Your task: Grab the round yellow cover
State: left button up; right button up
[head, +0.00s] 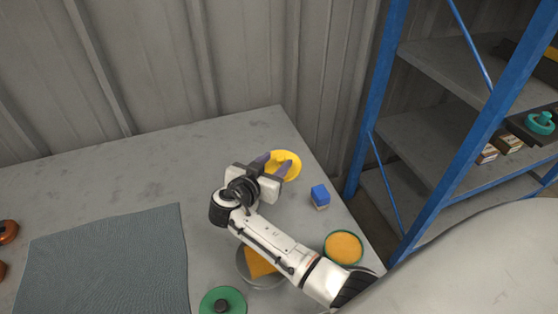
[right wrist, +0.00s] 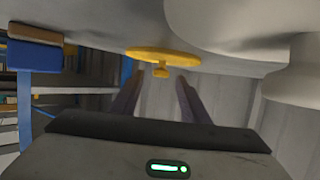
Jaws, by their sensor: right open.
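The round yellow cover (head: 290,160) lies on the grey table near its far right corner. My right gripper (head: 273,164) is open, its two purple-grey fingers at the near left part of the cover and partly over it in the head view. In the right wrist view, which looks upside down, the cover (right wrist: 180,57) shows as a thin yellow disc with a small knob. The fingers (right wrist: 160,80) point toward it, one on each side of the knob. I cannot tell whether they touch it. My left gripper is out of view.
A blue block (head: 320,194) stands just right of the gripper, and a green-rimmed dish (head: 343,247) lies nearer. A bowl (head: 246,272) is partly under my arm, beside a green lid (head: 223,302). A grey mat (head: 105,262) lies left. A blue-framed shelf (head: 452,188) stands right.

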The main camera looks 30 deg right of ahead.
jog(key=shift+x, duration=1.1)
grip_shut()
